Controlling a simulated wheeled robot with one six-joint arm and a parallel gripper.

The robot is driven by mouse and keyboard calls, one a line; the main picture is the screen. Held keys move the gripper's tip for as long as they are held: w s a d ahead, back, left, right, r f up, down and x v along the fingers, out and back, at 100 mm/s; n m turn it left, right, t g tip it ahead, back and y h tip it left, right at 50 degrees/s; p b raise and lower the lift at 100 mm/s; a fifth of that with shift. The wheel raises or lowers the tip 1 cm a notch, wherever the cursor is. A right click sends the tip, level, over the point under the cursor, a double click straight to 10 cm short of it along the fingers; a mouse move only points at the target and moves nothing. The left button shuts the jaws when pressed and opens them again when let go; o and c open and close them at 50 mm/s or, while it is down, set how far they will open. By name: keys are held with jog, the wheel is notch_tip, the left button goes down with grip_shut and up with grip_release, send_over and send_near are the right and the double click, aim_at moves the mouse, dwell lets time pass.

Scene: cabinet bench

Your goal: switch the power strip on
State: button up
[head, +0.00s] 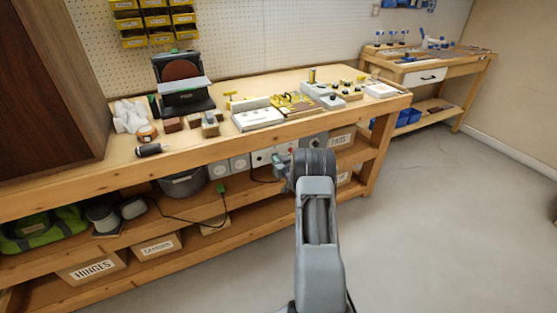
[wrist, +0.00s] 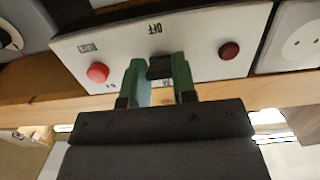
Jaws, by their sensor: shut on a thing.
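The power strip's white switch panel (head: 262,157) is under the front edge of the bench top in the head view. In the wrist view the panel (wrist: 205,50) carries a black switch lever (wrist: 160,67) at its middle, a bright red button (wrist: 97,72) on the left and a dark red one (wrist: 229,50) on the right. An OFF mark shows above the lever, upside down; a mark below is partly covered. My gripper (wrist: 158,78) is shut on the black lever, with a green finger on each side. In the head view my gripper (head: 282,171) is partly hidden by my arm.
Grey socket plates (head: 239,163) sit left of the panel. The wooden bench top (head: 190,155) lies just above my gripper. The floor (head: 430,230) to the right is clear.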

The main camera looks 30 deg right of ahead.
aim_at(276, 155)
notch_tip(276, 155, up, 2)
jog(key=g+p, duration=0.2)
jog(key=p, duration=0.2)
jog(key=shift+g, duration=0.3)
jog(key=g+p, duration=0.1)
jog(key=p, duration=0.1)
jog(key=g+p, duration=0.1)
jog(key=p, duration=0.2)
jog(key=shift+r+y, duration=0.3)
jog(key=shift+y, duration=0.1)
jog(key=g+p, duration=0.1)
jog(key=p, duration=0.3)
jog(key=g+p, duration=0.1)
jog(key=p, duration=0.3)
jog(key=shift+w+r, duration=0.15)
jog(key=shift+r, duration=0.1)
jog(key=p, duration=0.3)
jog(key=shift+w+f+g+p, duration=0.1)
jog(key=shift+f+g+p, duration=0.15)
jog(key=shift+g+p, duration=0.15)
jog(key=o, duration=0.9)
jog(key=v, duration=1.3)
jog(key=shift+d+r, duration=0.2)
jog(key=shift+r, duration=0.15)
